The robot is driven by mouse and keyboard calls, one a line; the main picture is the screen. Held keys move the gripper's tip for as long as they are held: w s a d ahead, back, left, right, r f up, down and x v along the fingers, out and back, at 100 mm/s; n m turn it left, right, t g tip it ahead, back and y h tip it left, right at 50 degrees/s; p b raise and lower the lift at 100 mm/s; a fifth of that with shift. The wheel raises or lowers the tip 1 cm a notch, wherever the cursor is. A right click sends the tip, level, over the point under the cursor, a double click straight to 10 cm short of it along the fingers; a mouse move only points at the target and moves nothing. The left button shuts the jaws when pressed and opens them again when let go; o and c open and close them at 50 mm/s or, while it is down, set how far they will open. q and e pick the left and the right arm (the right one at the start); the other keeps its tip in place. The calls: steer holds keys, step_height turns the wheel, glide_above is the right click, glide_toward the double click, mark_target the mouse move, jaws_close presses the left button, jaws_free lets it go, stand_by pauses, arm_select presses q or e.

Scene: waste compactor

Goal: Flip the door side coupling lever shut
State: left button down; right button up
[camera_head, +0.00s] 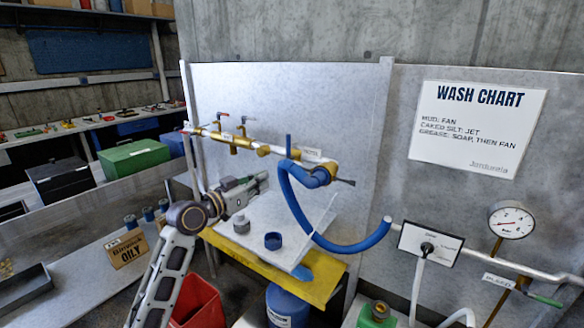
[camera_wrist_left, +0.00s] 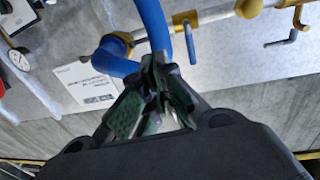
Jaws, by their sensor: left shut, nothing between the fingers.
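A brass coupling (camera_head: 324,168) joins the blue hose (camera_head: 288,195) to the end of the brass pipe on the grey panel. A small dark lever (camera_head: 346,182) sticks out to the right of it. I cannot tell whether this is the door side lever. My left gripper (camera_head: 266,181) is shut and empty, left of the hose and coupling. In the left wrist view the shut green-padded fingers (camera_wrist_left: 163,62) overlap the hose (camera_wrist_left: 155,25); contact cannot be told. The coupling (camera_wrist_left: 140,36) shows beside it, with its lever not clear. My right gripper is not in view.
The hose loops across the panel.

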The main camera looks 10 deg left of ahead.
mark_target(304, 169)
arm_select(q)
steer(key=shift+w+d, duration=0.1)
steer(key=shift+w, duration=0.05)
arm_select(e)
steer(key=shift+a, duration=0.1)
